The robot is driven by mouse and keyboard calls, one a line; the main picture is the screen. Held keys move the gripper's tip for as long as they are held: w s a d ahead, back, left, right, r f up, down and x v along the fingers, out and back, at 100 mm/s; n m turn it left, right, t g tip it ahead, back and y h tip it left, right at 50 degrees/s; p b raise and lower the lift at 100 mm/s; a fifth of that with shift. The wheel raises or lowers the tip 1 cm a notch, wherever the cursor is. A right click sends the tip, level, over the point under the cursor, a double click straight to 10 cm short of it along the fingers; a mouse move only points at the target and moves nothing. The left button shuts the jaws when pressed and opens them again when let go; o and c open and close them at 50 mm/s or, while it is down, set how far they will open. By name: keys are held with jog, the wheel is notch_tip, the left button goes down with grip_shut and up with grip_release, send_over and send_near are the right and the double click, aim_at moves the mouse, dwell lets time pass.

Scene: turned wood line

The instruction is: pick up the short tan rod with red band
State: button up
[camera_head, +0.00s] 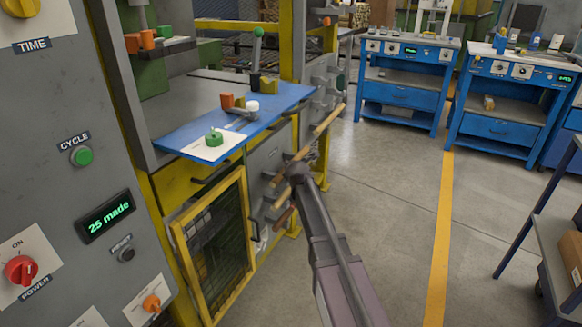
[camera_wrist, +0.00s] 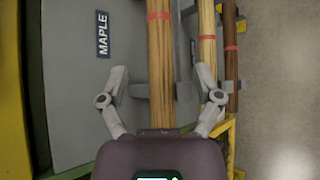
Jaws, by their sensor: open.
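In the wrist view, a tan rod with a red band (camera_wrist: 160,50) runs between the two spread fingers of my gripper (camera_wrist: 160,76). The fingers are open, with gaps on both sides of the rod. A paler tan rod with a red band (camera_wrist: 207,48) lies to its right, passing close by the right finger. A darker brown rod with a red band (camera_wrist: 231,60) is farthest right. In the head view, my gripper (camera_head: 297,172) is at the rack and partly covers the tan rods (camera_head: 328,121).
Grey brackets (camera_wrist: 185,91) stand out beside the rods. A MAPLE label (camera_wrist: 102,33) is on the grey panel. In the head view, a blue shelf (camera_head: 262,120) juts out above the rack, and a mesh door (camera_head: 212,250) is left of my arm. Open floor (camera_head: 390,215) lies to the right.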

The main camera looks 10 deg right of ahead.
jog(key=x, duration=0.1)
jog(key=b+x, duration=0.2)
jog(key=shift+w+a+f, duration=0.2)
jog(key=shift+a+f, duration=0.15)
jog(key=shift+f, duration=0.05)
jog(key=shift+w+f+b, duration=0.25)
jog(key=shift+w+b, duration=0.05)
jog(key=shift+w, duration=0.25)
grip_shut()
